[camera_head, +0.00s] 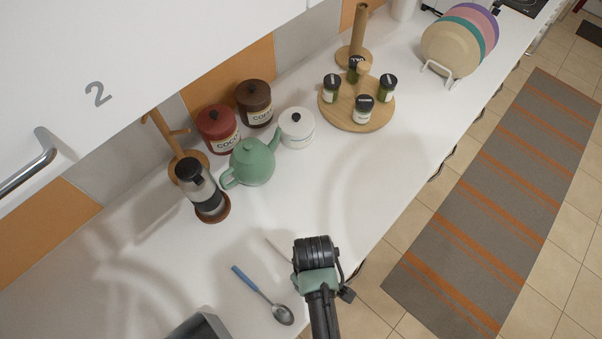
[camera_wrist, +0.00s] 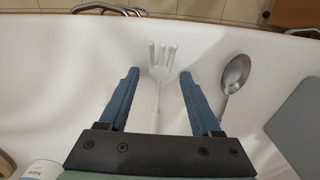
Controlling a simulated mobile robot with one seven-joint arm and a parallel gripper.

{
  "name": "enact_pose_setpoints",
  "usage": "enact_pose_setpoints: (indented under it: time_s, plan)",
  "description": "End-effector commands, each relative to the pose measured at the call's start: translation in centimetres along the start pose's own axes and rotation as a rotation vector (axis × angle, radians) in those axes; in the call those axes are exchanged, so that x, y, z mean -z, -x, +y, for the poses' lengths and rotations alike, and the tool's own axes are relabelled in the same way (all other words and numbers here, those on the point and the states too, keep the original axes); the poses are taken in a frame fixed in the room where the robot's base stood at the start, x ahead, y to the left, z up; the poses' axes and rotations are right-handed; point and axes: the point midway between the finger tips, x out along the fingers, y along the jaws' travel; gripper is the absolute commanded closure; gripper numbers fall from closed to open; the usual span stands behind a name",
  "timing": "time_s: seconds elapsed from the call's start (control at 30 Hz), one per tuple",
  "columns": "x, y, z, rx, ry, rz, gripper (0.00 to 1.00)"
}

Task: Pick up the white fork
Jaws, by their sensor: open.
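The white fork (camera_wrist: 161,72) lies on the white countertop in the wrist view, tines toward the counter edge at the top. Its handle runs down between my two blue fingers and passes out of sight behind the gripper body. My gripper (camera_wrist: 158,76) is open, with one finger on each side of the fork and nothing held. In the head view, a thin white piece of the fork (camera_head: 277,249) shows left of my gripper (camera_head: 307,262), which hides the rest. I cannot tell the exact height of the fingers above the counter.
A blue-handled spoon (camera_head: 263,294) lies left of my gripper in the head view, and right of the fork in the wrist view. A dark grey appliance (camera_head: 199,328) stands near the bottom edge. A green teapot (camera_head: 253,162) and french press (camera_head: 201,190) stand farther back. The counter's middle is clear.

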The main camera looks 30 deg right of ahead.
Motion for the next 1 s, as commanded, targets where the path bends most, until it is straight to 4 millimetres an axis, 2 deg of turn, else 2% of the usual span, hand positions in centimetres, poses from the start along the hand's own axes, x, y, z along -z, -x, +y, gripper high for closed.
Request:
enact_pose_setpoints:
  time_s: [0.07,0.4,0.8,1.0]
  plan:
    - [0.0,0.0,0.0,0.0,0.0,0.0,0.37]
    - [0.0,0.1,0.0,0.0,0.0,0.0,0.98]
    - [0.0,0.2,0.0,-0.001,0.0,0.001,1.0]
    - [0.1,2.2,0.1,-0.003,0.0,0.003,1.0]
